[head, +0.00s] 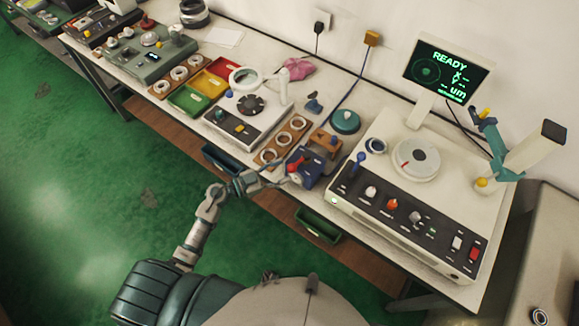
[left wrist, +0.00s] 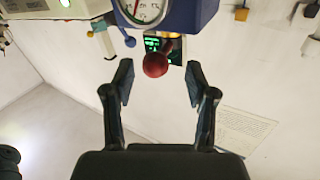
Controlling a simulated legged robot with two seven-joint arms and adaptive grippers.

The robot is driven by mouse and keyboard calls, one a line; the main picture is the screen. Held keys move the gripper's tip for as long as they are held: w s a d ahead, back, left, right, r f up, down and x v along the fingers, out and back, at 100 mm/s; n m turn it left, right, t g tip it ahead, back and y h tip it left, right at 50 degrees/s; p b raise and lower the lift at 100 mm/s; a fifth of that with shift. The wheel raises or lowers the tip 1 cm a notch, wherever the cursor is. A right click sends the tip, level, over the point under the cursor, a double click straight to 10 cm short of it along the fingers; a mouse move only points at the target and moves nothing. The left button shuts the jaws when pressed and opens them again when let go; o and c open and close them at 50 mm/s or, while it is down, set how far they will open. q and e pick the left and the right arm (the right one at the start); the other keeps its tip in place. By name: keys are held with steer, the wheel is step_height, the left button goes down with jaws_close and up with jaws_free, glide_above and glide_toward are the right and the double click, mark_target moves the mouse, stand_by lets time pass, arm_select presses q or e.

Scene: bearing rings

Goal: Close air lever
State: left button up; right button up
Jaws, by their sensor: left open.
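The air lever (head: 294,166) is red and sits on a blue unit (head: 311,172) near the front edge of the bench. In the left wrist view its round red knob (left wrist: 155,65) shows ahead, between the two fingers. The blue unit (left wrist: 190,14) with a round dial gauge (left wrist: 140,8) is at the top of that view. My left gripper (head: 272,181) reaches in from the left at the bench's front edge, close to the lever. In the left wrist view this gripper (left wrist: 160,78) is open, with a finger on each side of the knob. Contact cannot be told. My right gripper is not in view.
A large white instrument (head: 425,190) with knobs stands right of the blue unit, under a READY screen (head: 446,70). A wooden holder with rings (head: 283,141) lies just left. A green bin (head: 318,225) hangs below the bench edge. The floor at left is free.

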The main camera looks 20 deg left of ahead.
mark_target(291, 168)
arm_select(q)
steer(key=x, duration=0.3)
steer(key=shift+d, duration=0.4)
steer(key=shift+w+d, duration=0.1)
steer(key=shift+d, duration=0.25)
steer(key=shift+a, duration=0.1)
steer(key=shift+c, duration=0.3)
steer(key=shift+a, duration=0.3)
jaws_close()
